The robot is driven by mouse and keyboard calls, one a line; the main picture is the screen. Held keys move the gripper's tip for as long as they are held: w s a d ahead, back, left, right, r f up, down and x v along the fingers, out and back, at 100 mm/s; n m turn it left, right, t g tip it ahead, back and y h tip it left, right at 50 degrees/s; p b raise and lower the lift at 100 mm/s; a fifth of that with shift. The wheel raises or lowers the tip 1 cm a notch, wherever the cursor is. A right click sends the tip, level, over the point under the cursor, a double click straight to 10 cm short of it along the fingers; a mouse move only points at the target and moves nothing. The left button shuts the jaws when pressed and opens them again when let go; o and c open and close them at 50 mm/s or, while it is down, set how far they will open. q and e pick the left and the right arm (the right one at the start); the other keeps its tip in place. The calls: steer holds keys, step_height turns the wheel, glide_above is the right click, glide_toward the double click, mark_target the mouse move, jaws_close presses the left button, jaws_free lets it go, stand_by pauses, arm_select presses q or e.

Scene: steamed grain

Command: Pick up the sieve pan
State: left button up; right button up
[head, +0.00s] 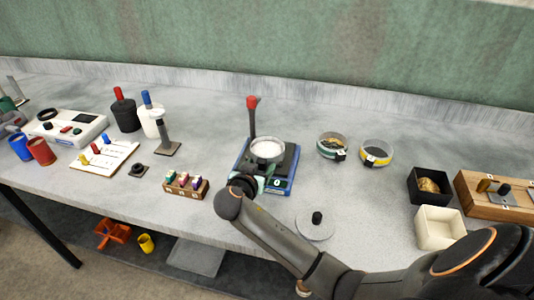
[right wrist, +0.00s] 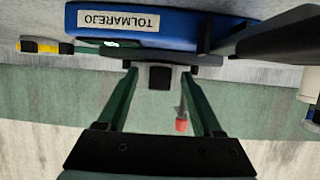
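A round pan with pale contents (head: 267,149) sits on a blue scale (head: 283,186); I cannot tell for sure that it is the sieve pan. My right gripper (head: 261,184) is at the scale's front edge, just in front of the pan. In the right wrist view, which is upside down, its two green fingers (right wrist: 158,80) are apart. A dark block (right wrist: 160,77) shows between the fingertips, with a visible gap on each side. The blue front labelled TOLMAREJO (right wrist: 138,24) is close by. My left gripper is not in view.
Two round banded containers, one greenish (head: 332,146) and one yellow (head: 376,154), stand right of the scale. A red-topped post (head: 252,117) rises behind it. A rack of small coloured items (head: 185,185) stands to the left, a pale disc with a black knob (head: 315,228) to the right.

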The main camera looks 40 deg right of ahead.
jaws_close()
stand_by(0.3)
stand_by(1.0)
